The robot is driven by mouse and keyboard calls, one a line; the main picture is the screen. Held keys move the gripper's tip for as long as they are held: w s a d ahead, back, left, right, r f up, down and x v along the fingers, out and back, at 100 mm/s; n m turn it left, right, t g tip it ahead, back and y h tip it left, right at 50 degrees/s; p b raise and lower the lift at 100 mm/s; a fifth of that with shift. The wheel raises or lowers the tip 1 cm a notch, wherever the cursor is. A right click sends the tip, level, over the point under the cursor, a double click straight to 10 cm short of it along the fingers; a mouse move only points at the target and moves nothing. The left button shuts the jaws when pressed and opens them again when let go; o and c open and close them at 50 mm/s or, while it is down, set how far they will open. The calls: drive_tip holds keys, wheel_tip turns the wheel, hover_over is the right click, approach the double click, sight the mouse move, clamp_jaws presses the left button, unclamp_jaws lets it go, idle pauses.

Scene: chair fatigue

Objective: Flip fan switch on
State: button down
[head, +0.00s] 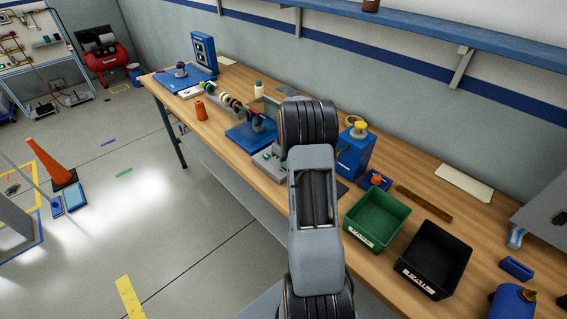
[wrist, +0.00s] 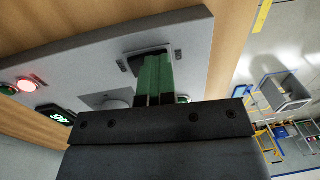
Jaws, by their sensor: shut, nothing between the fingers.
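In the wrist view a grey control panel (wrist: 75,67) fills the upper left. A black switch housing (wrist: 143,51) with small marks on both sides is set in it, and I take it to be the fan switch. My gripper (wrist: 155,62) has green fingers, shut together and empty, with their tips right at the housing. They cover part of it, so I cannot tell whether they touch or which way the switch is set. In the head view a grey box (head: 268,164) shows beside my arm, which hides my gripper. No fan is clearly identifiable.
The panel also has a lit red lamp (wrist: 27,84), a green button (wrist: 8,90) and a lit display (wrist: 55,114). A green bin (head: 377,219) and a black bin (head: 436,259) stand on the wooden bench right of my arm. A blue device (head: 355,153) stands close by.

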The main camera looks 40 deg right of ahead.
drive_tip(key=shift+w+d+r, duration=0.1)
drive_tip(key=shift+d+r, duration=0.1)
drive_tip(key=shift+d, duration=0.35)
wheel_tip(320, 180, up, 14)
drive_tip(key=a, duration=0.1)
drive_tip(key=shift+a, duration=0.4)
idle(0.7)
